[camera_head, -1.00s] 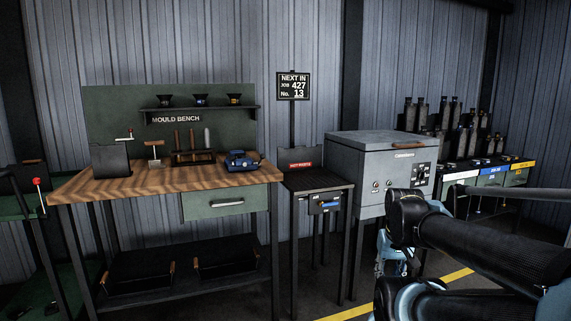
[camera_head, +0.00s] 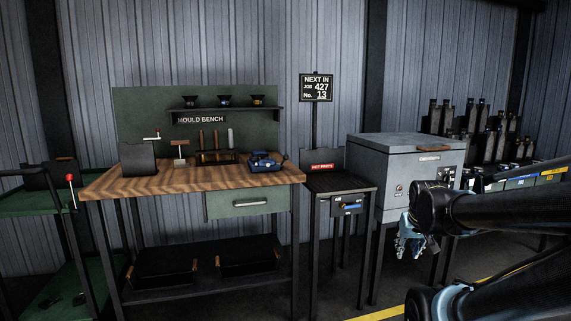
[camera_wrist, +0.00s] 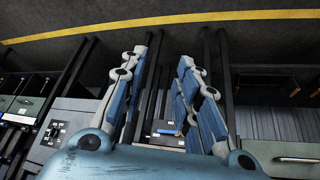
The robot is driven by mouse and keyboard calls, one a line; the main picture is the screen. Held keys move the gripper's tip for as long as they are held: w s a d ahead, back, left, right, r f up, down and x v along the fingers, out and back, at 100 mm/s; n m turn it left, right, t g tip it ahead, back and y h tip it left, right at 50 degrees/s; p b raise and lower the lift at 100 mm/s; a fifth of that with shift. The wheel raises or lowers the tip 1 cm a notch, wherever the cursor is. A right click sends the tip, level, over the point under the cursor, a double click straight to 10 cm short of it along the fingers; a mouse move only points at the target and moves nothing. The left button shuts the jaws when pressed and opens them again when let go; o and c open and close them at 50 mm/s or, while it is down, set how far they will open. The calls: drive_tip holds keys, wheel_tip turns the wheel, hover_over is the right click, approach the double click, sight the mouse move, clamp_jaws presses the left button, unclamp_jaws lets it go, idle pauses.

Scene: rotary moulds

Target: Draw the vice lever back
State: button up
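A small dark-blue vice (camera_head: 263,162) sits on the right part of the wooden bench top (camera_head: 195,180) in the head view. It is too small there to tell the lever's position. A lever with a red ball (camera_head: 70,178) stands at the left, by a green-topped stand. My gripper (camera_head: 412,243) hangs under my arm at the right of the head view, well away from the vice and bench. In the wrist view my gripper (camera_wrist: 169,55) has its two blue fingers spread, with nothing between them. The vice is not clear in the wrist view.
A dark rack table with a red HOT PARTS label (camera_head: 322,166) stands right of the bench. A grey box oven (camera_head: 405,155) stands beyond it, near my arm. A shelf (camera_head: 225,109) carries small cups. Yellow floor line (camera_head: 385,313) crosses the open floor.

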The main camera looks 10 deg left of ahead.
drive_tip(key=w+a+r+n+t+y, duration=0.2)
drive_tip(key=w+a+r+t, duration=0.2)
drive_tip(key=w+a, duration=0.6)
drive_tip(key=w+a+r+n+t+y, duration=0.15)
drive_tip(key=w+a+r+t, duration=0.35)
drive_tip(key=w, duration=1)
drive_tip(key=w+a+n+t+y, duration=0.1)
drive_tip(key=a+y, duration=0.4)
drive_tip(key=a, duration=0.6)
drive_tip(key=a+n+t+y, duration=0.1)
drive_tip(key=a+n+y, duration=0.3)
drive_tip(key=a, duration=0.8)
drive_tip(key=shift+w+a+r+t+y, duration=0.15)
drive_tip(key=shift+w+a+t+y, duration=0.2)
drive_tip(key=shift+y, duration=0.4)
